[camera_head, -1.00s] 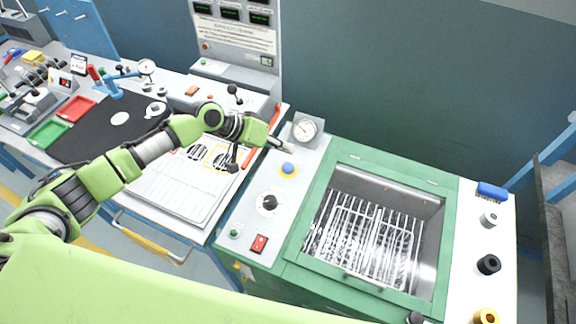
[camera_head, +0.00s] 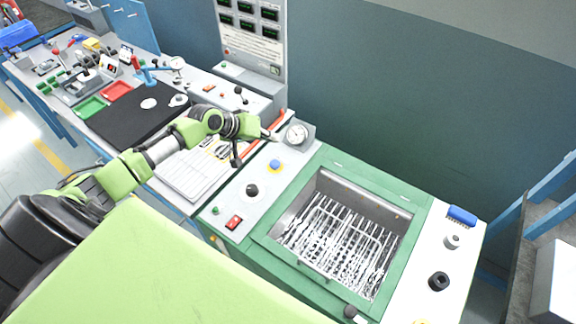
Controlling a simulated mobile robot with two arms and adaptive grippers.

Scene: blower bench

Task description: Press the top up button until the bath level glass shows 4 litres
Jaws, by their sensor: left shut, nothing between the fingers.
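My right gripper is not in view.
The strip also has a black knob (camera_head: 252,190), a red switch (camera_head: 233,222) and a small green button (camera_head: 215,211). A wire rack (camera_head: 340,238) lies in the bath. A blue brush (camera_head: 462,215) and round parts sit on the right ledge. A panel with displays (camera_head: 250,30) rises behind.

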